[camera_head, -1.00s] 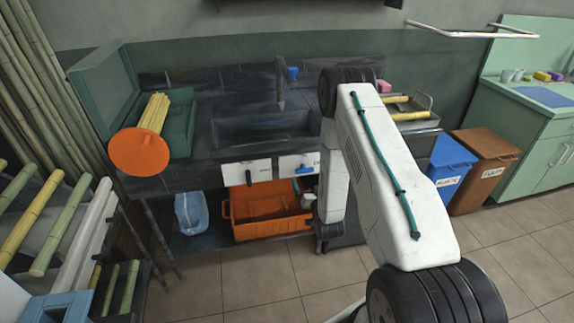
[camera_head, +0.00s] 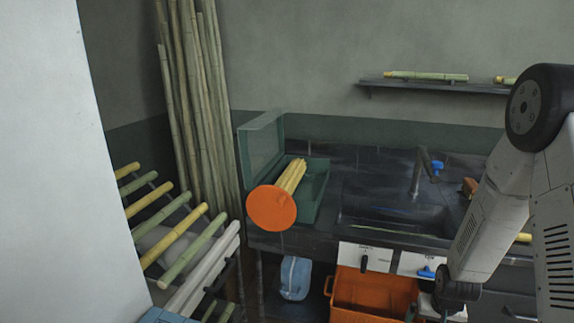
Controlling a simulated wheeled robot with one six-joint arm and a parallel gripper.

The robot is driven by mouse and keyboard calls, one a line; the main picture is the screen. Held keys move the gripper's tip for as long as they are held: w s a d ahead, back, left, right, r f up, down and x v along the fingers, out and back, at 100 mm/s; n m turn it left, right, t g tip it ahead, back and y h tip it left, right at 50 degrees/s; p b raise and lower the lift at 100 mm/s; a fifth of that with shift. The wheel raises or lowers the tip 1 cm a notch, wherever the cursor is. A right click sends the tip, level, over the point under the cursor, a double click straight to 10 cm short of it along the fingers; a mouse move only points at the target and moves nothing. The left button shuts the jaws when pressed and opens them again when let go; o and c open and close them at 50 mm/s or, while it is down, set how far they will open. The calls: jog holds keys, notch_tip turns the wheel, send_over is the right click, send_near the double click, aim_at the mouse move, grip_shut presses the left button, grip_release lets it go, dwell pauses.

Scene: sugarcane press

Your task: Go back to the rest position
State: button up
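My white arm (camera_head: 497,222) with dark round joints is at the right edge of the head view, folded downward in front of the counter's right part. Its lower end stops at a dark joint (camera_head: 457,290) beside the orange crate. My gripper's fingers do not show, so I cannot see whether they hold anything.
The dark counter (camera_head: 315,240) carries a sink (camera_head: 400,210), a tap (camera_head: 416,175) and a green open case (camera_head: 317,185) with yellow cane pieces and an orange disc (camera_head: 271,208). An orange crate (camera_head: 372,293) sits below. A cane rack (camera_head: 185,235) and pale wall (camera_head: 60,170) are left.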

jog(key=s+a+r+n, duration=0.1)
jog(key=s+a+r, duration=0.3)
jog(key=s+r, duration=0.4)
jog(key=s+a+r+n, duration=0.1)
jog(key=s+a+r, duration=0.4)
jog(key=s+r, duration=0.4)
jog(key=s+a+r+n+g, duration=0.1)
jog(key=s+a+r, duration=0.3)
jog(key=s+r, duration=0.5)
notch_tip(320, 180, up, 11)
jog(key=shift+a+r+y, duration=0.1)
jog(key=shift+a+y, duration=0.05)
jog(key=shift+y, duration=0.25)
